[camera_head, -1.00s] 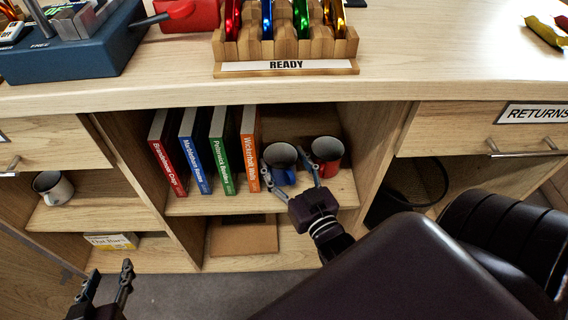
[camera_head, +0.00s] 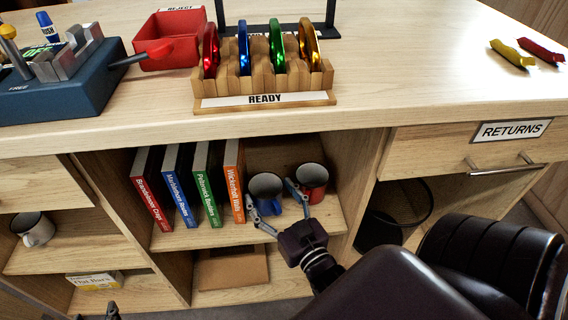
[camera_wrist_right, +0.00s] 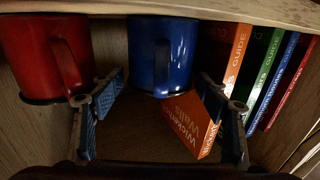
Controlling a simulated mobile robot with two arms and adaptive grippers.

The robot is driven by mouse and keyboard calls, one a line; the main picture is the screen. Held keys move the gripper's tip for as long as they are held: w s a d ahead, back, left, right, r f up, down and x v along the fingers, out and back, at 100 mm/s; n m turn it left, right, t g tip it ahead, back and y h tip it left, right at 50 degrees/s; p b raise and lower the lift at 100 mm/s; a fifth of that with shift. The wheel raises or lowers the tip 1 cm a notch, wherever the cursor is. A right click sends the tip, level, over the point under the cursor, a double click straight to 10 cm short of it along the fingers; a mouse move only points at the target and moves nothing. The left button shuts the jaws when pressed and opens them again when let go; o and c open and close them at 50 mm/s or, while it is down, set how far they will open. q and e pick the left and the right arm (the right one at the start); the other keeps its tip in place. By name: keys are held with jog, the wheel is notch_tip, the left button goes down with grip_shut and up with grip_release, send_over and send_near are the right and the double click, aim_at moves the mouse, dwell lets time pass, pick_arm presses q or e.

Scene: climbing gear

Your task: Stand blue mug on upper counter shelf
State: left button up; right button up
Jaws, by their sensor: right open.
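The blue mug (camera_head: 265,185) stands upright on the upper shelf board (camera_head: 190,236) of the counter's middle bay, between books and a red mug (camera_head: 312,178). My right gripper (camera_head: 270,200) is open at the mug's front, one finger toward each side. In the right wrist view the blue mug (camera_wrist_right: 162,55) is ahead between the spread fingers (camera_wrist_right: 165,100), with its handle facing the camera. I cannot tell whether the fingers touch it. My left gripper (camera_head: 112,312) shows only as a tip at the bottom edge.
Books (camera_head: 188,185) stand left of the blue mug. The red mug is close on its right, near a finger. The countertop (camera_head: 400,85) overhangs the bay. A white mug (camera_head: 34,230) stands in the left bay. The Returns drawer (camera_head: 460,150) is at right.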

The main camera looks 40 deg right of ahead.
pick_arm(q)
jog(key=s+a+f+g+y+p, duration=0.1)
jog(key=s+a+f+g, duration=0.1)
jog(key=s+f+g, duration=0.2)
jog(key=s+f, duration=0.2)
jog(key=s, duration=0.1)
jog(key=shift+s+a, duration=0.3)
jog(key=shift+a, duration=0.1)
pick_arm(e)
jog(key=s+a, duration=0.1)
jog(key=s, duration=1)
jog(key=shift+a, duration=0.4)
